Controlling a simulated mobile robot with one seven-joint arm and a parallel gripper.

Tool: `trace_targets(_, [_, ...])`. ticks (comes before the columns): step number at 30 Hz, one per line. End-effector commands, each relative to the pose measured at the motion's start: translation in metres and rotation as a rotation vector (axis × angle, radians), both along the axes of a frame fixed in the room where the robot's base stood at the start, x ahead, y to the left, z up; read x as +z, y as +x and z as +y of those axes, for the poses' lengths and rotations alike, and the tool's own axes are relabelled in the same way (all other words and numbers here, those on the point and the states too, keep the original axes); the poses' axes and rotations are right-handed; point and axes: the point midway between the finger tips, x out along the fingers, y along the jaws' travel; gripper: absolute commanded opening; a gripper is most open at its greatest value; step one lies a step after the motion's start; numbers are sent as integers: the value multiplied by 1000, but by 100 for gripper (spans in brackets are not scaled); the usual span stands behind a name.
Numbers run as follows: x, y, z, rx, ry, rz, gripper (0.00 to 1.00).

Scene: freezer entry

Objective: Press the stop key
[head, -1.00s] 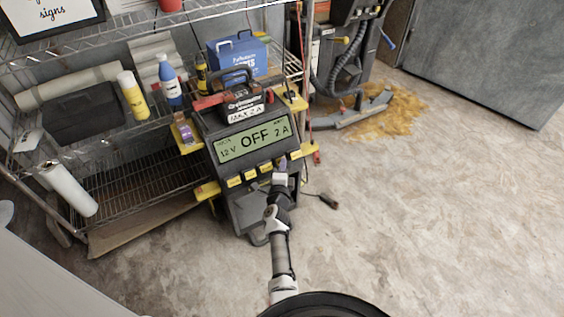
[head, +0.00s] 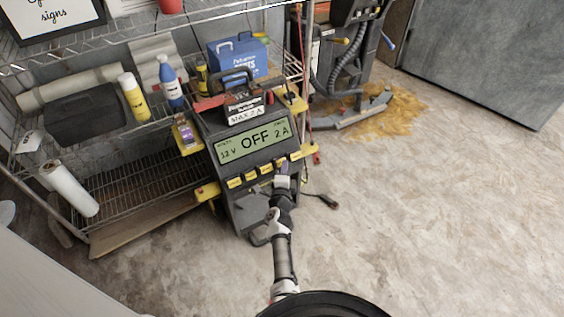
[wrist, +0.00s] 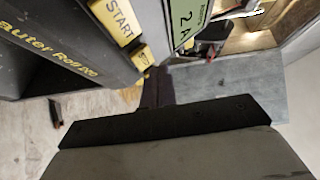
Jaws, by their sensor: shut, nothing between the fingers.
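The battery charger (head: 240,195) stands at the rack's front, with its display (head: 252,141) reading 12 V, OFF, 2 A. A row of yellow keys (head: 250,175) runs under the display; their lettering is too small to read in the head view. In the wrist view the START key (wrist: 117,20) is legible. Beside it is another yellow key (wrist: 142,57), whose label I cannot read, so I cannot confirm which is the stop key. My gripper (head: 282,169) is shut and empty, just below the right part of the key row. Its dark fingers (wrist: 156,88) show near the unlabelled key; contact cannot be told.
A wire rack (head: 120,180) with bottles and rolls stands to the left. A cable end (head: 328,201) lies on the floor at right. The floor at right is mostly clear.

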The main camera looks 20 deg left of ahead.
Motion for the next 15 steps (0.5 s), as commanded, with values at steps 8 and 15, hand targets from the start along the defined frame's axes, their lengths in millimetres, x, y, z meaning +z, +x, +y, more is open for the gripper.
trace_targets(8, [7,-6,-8,-2,-1,2,0])
trace_targets(15, [20,-18,-24,-2,-2,0,0])
